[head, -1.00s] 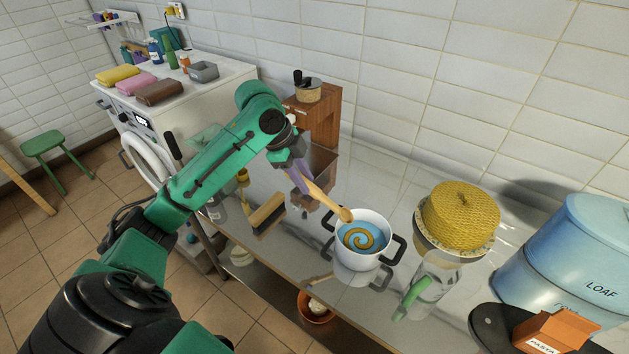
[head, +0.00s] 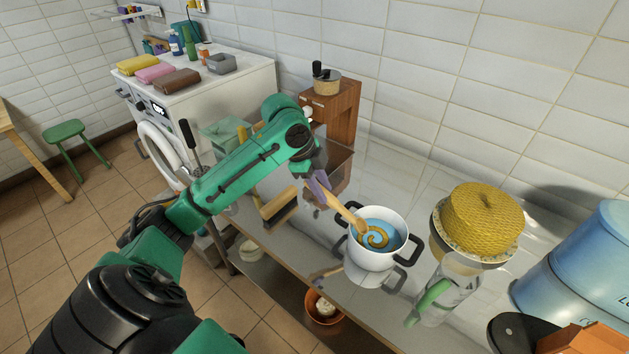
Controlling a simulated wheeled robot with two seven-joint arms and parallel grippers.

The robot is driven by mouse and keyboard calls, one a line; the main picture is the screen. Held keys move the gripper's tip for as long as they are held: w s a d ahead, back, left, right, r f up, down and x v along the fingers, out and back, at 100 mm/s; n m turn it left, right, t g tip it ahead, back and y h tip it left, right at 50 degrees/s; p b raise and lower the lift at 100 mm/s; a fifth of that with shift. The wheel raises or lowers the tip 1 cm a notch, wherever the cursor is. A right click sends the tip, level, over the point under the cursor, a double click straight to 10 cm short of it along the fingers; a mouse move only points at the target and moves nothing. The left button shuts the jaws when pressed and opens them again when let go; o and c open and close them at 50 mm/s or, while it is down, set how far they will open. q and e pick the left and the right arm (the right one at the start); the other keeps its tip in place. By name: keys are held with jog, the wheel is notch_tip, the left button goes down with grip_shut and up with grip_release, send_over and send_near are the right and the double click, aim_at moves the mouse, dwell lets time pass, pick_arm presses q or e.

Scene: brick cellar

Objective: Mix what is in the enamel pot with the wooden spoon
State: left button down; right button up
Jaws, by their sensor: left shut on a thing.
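The white enamel pot (head: 374,258) with black handles stands on the steel counter. In it is blue content with a yellow-brown swirl (head: 374,236). My left gripper (head: 318,190), with purple fingers, is to the left of the pot and above the counter, shut on the wooden spoon (head: 343,211). The spoon slants down to the right, and its head is over the left part of the pot's opening, at the swirl. I cannot tell how deep it dips. My right gripper is not in view.
A brush (head: 279,206) lies to the left. A coffee grinder (head: 327,81) is behind on a wooden cabinet. A blue loaf bin (head: 590,270) is far right.

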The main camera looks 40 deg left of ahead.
aim_at(344, 211)
pick_arm(q)
jog(key=shift+w+d+f+b, duration=0.1)
jog(key=shift+w+d+f, duration=0.3)
jog(key=shift+d+f, duration=0.45)
jog(key=shift+w+d+f+b, duration=0.1)
jog(key=shift+w+d+f, duration=0.25)
jog(key=shift+d+f, duration=0.5)
jog(key=shift+w+d+f+b, duration=0.1)
jog(key=shift+w+d+f, duration=0.4)
jog(key=shift+f, duration=0.5)
jog(key=shift+s, duration=0.25)
